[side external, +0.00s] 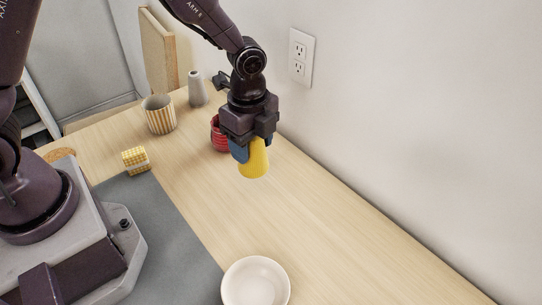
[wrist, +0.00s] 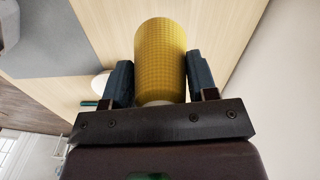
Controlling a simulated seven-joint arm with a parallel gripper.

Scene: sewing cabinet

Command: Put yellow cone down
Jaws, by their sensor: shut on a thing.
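The yellow cone (side external: 254,160) is held between the blue fingers of my gripper (side external: 249,152) in the side external view. Its wider rounded end points down, and it appears to hang above the wooden table, though the exact gap is hard to judge. In the wrist view the yellow cone (wrist: 161,58) fills the middle, with a fine grid texture, between the two dark blue fingertips of my gripper (wrist: 158,82). My gripper is shut on it. The cone's upper part is hidden by the fingers in the side view.
A red cup (side external: 219,134) stands right behind my gripper. A striped cup (side external: 159,114), a grey vase (side external: 197,89) and a small yellow checked block (side external: 135,160) are farther left. A white bowl (side external: 255,283) sits near the front. The wooden table (side external: 310,220) is clear between bowl and gripper; a wall (side external: 420,130) borders the right.

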